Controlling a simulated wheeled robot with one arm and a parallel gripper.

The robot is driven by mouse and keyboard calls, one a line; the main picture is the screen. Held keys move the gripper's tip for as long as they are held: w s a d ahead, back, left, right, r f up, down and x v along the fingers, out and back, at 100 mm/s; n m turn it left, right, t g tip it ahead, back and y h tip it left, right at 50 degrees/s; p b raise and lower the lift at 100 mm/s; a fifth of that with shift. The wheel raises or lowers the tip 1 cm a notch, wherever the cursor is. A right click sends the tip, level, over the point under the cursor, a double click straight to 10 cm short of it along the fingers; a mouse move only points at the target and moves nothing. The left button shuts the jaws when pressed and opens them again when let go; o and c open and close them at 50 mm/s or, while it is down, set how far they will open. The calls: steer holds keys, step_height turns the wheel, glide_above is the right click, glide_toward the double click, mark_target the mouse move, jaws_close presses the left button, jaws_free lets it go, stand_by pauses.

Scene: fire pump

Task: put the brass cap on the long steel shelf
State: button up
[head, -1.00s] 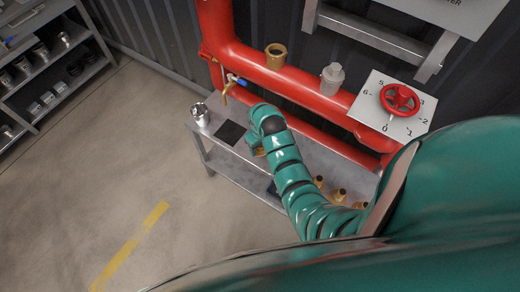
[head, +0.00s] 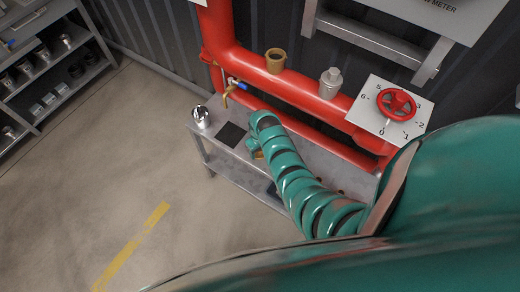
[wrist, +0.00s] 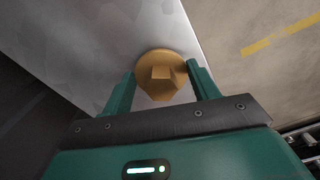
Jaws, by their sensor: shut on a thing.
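The brass cap (wrist: 162,76), with a round flange and a faceted head, sits between the two fingers of my gripper (wrist: 162,86) in the wrist view. My gripper is shut on it. The long steel shelf (head: 311,160) runs below the red pipe in the head view. Its grey surface (wrist: 150,25) shows behind the cap in the wrist view. In the head view my gripper (head: 256,150) is over the shelf's front part, mostly hidden by my arm, with a sliver of brass showing. I cannot tell whether the cap touches the shelf.
A shiny metal cup (head: 201,117) and a dark square pad (head: 232,135) are on the shelf's left end. A brass tap (head: 228,98) hangs over it. The red pipe (head: 305,92) with a red handwheel (head: 397,103) runs behind. Floor in front is clear.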

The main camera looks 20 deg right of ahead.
steer(key=shift+f, duration=0.2)
steer(key=o, duration=1.2)
steer(key=shift+r, duration=0.2)
step_height(320, 180, up, 10)
steer(key=shift+r+b, duration=0.25)
steer(key=shift+b, duration=0.6)
steer(key=shift+r, duration=0.7)
